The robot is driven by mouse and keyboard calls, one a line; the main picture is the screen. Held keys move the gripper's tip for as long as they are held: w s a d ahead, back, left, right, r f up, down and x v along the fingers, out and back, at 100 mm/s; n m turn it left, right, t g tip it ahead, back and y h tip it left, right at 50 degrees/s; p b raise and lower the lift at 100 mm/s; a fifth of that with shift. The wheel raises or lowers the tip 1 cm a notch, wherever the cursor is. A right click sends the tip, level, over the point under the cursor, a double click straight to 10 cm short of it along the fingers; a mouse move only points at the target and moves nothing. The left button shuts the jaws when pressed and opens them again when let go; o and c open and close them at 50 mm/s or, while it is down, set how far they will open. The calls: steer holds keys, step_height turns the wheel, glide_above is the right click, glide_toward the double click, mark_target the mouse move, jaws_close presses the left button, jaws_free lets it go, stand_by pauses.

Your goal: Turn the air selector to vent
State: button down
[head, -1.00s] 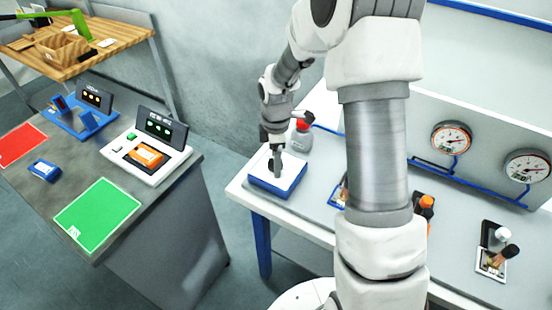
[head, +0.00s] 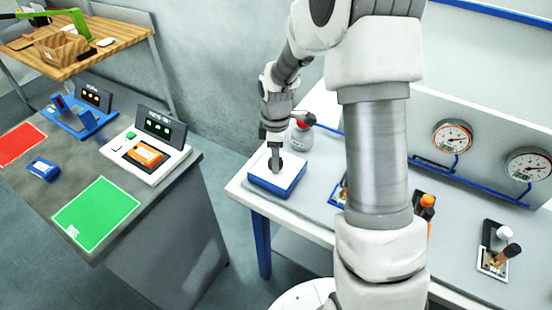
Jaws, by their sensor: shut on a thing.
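A low box with a white top and blue sides (head: 262,181) sits at the left end of the light bench; I take it to be the air selector. My gripper (head: 276,167) points down onto its white top. It is shut on a small dark grey part there, which looks like the selector's handle. The fingers and wrist cover much of this part, so its exact direction and any position marks cannot be read.
Two dial gauges (head: 452,136) are on the back panel at right. A grey counter (head: 180,180) with a white console (head: 168,166) and green mat (head: 97,210) stands at left, across a gap.

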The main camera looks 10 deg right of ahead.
steer(key=m+b, duration=0.1)
steer(key=m, duration=0.3)
steer(key=m+b, duration=0.1)
steer(key=m, duration=0.3)
steer(key=m+b, duration=0.1)
steer(key=m, duration=0.3)
steer(key=shift+a, duration=0.1)
steer(key=shift+m, duration=1.9)
steer(key=shift+c, duration=1.4)
jaws_free()
step_height(320, 180, up, 18)
steer(key=shift+f, duration=0.2)
